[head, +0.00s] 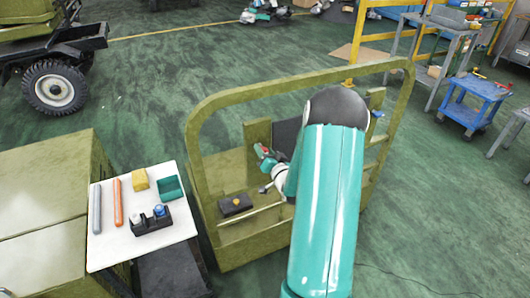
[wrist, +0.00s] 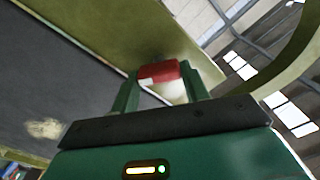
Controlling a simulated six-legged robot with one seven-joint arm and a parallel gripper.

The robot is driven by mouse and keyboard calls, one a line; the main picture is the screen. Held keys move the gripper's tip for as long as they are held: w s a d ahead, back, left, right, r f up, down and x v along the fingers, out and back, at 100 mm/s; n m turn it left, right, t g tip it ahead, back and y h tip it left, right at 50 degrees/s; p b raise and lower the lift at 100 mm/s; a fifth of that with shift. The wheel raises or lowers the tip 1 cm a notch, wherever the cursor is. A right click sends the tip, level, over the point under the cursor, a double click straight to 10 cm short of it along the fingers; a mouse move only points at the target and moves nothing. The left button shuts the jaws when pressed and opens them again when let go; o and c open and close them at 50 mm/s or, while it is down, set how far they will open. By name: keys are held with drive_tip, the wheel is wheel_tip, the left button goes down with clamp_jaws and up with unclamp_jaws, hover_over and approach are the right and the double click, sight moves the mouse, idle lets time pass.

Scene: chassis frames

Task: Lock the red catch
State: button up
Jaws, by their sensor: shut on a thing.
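The red catch (wrist: 158,72) shows in the wrist view between the tips of my gripper (wrist: 160,88), against an olive panel (wrist: 110,30). The green fingers stand on either side of it and are shut on it. A pale piece shows just below the red part. In the head view my gripper (head: 262,158) is at the olive frame (head: 196,150), near an upright olive post (head: 257,133). I cannot tell whether the catch is locked.
A white board (head: 110,250) at the left bears a grey rod (head: 97,208), an orange rod (head: 117,202), a yellow block (head: 139,180), a green tray (head: 171,188) and a black holder (head: 150,221). A dark box (head: 235,204) sits inside the frame. A blue cart (head: 472,101) stands at the right.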

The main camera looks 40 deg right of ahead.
drive_tip(key=m, duration=0.5)
drive_tip(key=shift+d+f+m, duration=0.1)
drive_tip(key=shift+m, duration=0.2)
drive_tip(key=m, duration=0.5)
drive_tip(key=shift+f, duration=0.1)
idle(0.3)
drive_tip(key=o, duration=1)
drive_tip(key=shift+s, duration=0.1)
drive_tip(key=v, duration=1.3)
drive_tip(key=shift+s, duration=0.35)
